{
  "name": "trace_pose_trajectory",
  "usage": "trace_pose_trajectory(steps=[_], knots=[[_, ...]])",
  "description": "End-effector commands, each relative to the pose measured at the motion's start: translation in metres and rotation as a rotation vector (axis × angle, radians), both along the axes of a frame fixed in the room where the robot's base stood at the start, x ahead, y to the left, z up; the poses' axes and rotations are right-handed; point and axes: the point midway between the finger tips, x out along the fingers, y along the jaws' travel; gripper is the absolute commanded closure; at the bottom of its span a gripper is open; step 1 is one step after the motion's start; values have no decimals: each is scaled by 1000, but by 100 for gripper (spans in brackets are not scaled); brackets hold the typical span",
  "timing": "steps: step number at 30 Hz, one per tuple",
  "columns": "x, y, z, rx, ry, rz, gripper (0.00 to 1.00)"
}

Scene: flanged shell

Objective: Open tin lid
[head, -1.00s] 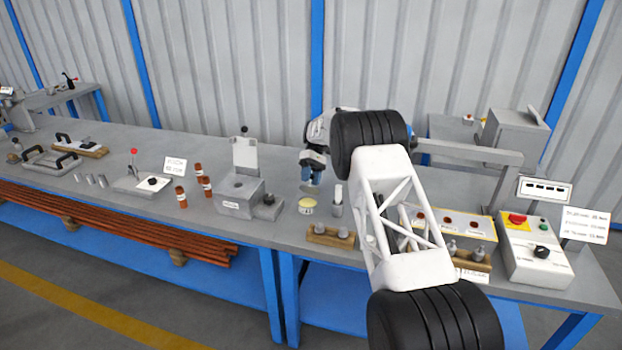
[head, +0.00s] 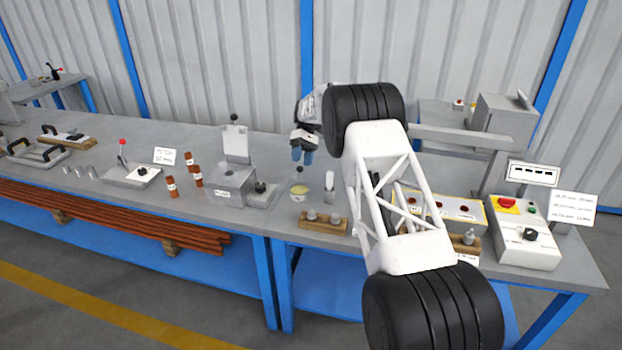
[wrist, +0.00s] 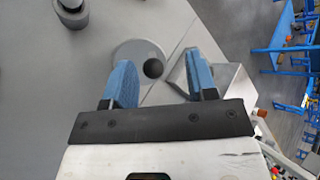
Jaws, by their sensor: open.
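The tin (head: 300,197) shows as a small yellow and pale round shape on the bench in the head view. A grey disc-shaped lid (head: 299,187) with a dark ball knob appears at its top. I cannot tell whether the lid sits flat on the tin or just behind it. My gripper (head: 302,156) is above the knob, pointing down, with its blue fingers apart and empty. In the wrist view the lid (wrist: 132,54) and its knob lie below, between the open fingers (wrist: 160,75) and apart from them. The tin body is hidden there.
A grey box with a raised plate (head: 228,188) stands left of the tin. A metal cylinder (head: 328,181) is close on its right. A wooden block with pegs (head: 323,222) lies in front. A control box (head: 523,235) is far right.

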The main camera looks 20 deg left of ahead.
Motion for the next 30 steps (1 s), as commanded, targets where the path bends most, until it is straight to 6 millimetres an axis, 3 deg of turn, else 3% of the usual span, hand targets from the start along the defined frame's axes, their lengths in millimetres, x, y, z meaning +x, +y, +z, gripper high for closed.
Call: trace_pose_trajectory(steps=[30], knots=[[-79, -40, 9, 0, 1, 0, 48]])
